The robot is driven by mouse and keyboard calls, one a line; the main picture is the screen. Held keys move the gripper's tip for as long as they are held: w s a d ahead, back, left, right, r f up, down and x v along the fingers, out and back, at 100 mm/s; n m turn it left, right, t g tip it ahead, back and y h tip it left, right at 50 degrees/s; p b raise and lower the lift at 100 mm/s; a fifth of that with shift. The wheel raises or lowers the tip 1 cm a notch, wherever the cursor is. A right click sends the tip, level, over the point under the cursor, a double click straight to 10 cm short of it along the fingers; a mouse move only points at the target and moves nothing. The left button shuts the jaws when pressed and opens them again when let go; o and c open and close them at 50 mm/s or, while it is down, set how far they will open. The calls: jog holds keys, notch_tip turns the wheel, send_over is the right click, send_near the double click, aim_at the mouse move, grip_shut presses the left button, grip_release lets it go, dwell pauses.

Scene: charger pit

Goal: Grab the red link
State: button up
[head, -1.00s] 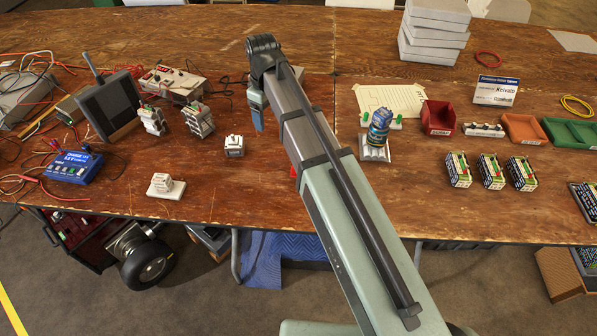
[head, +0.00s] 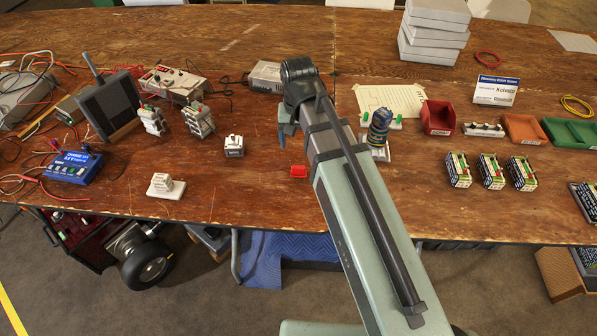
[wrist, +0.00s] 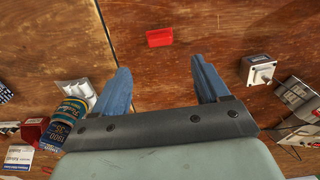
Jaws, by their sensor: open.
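The red link (head: 298,171) is a small red block lying on the wooden table, near its front edge at the middle in the head view. In the wrist view the red link (wrist: 159,37) lies flat on bare wood, ahead of the fingertips and between their lines. My gripper (wrist: 157,62) has two blue fingers spread apart with nothing between them. In the head view my gripper (head: 283,135) hangs above the table, behind and slightly left of the red link. The far finger is largely hidden there by the arm.
A white-grey block device (head: 234,146) stands left of the red link. A red bin (head: 438,118) is further right. The wood around the link is clear.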

aim_at(298, 167)
jog(key=shift+f, duration=6.9)
jog(key=c, duration=1)
jog(key=shift+r, duration=0.15)
